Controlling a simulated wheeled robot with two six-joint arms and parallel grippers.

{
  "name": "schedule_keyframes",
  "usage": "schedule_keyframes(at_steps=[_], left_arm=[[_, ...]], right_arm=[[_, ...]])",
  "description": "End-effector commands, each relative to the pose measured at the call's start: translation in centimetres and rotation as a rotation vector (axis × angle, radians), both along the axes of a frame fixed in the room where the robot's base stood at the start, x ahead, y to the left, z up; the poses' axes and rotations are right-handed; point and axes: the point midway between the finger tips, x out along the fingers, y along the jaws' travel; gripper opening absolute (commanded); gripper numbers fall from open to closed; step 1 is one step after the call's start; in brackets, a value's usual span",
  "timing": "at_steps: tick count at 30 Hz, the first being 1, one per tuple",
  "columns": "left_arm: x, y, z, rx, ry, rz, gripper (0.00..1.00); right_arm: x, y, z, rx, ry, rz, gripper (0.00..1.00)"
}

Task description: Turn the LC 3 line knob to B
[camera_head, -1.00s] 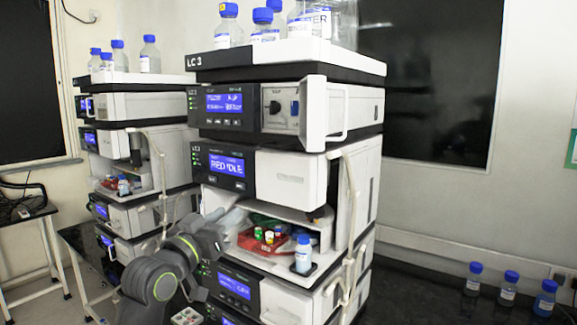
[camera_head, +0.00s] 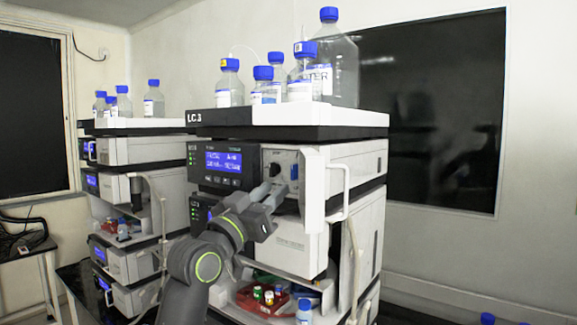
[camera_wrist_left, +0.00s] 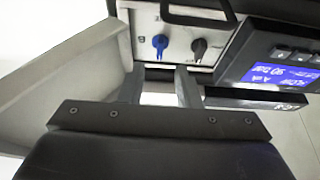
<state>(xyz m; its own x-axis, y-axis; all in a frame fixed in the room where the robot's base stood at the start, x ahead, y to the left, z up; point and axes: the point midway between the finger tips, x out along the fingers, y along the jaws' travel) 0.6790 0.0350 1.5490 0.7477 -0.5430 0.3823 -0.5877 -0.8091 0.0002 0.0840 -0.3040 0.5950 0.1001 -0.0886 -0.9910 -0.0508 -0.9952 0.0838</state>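The LC 3 stack (camera_head: 204,118) stands in the middle of the head view. Its top unit has a front panel with a black knob (camera_head: 275,170) and a blue knob (camera_head: 294,172). In the wrist view the blue knob (camera_wrist_left: 160,43) and the black knob (camera_wrist_left: 199,47) sit side by side, pointers roughly vertical in the picture; their small labels are unreadable. My left gripper (camera_head: 272,192) is just in front of and below the knobs. In the wrist view its fingers (camera_wrist_left: 160,87) are apart and empty, short of the panel. My right gripper is not in view.
An open white door (camera_head: 313,190) with a handle stands just right of the knobs. A lit blue display (camera_head: 223,162) is left of them. Blue-capped bottles (camera_head: 263,88) stand on top. A red tray (camera_head: 262,300) with vials is lower down. Another stack (camera_head: 113,150) stands left.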

Motion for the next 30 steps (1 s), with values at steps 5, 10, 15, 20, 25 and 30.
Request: schedule_keyframes(at_steps=[5,10,15,20,25,30], left_arm=[[2.2,-1.7,1.6,0.001,0.002,-0.001,0.30],[3.8,-2.8,2.2,0.000,0.001,-0.001,0.30],[4.7,-3.5,2.5,0.000,0.000,-0.001,0.30],[5.0,-3.7,2.5,0.000,0.000,0.000,0.30],[5.0,-3.7,2.5,0.000,0.000,0.000,0.30],[5.0,-3.7,2.5,0.000,0.000,0.000,0.14]], right_arm=[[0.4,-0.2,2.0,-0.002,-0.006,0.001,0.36],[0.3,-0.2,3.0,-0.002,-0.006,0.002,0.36],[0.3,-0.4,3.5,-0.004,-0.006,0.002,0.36],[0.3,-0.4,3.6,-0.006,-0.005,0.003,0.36],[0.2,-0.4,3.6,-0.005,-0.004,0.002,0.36],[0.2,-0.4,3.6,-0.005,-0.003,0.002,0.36]])
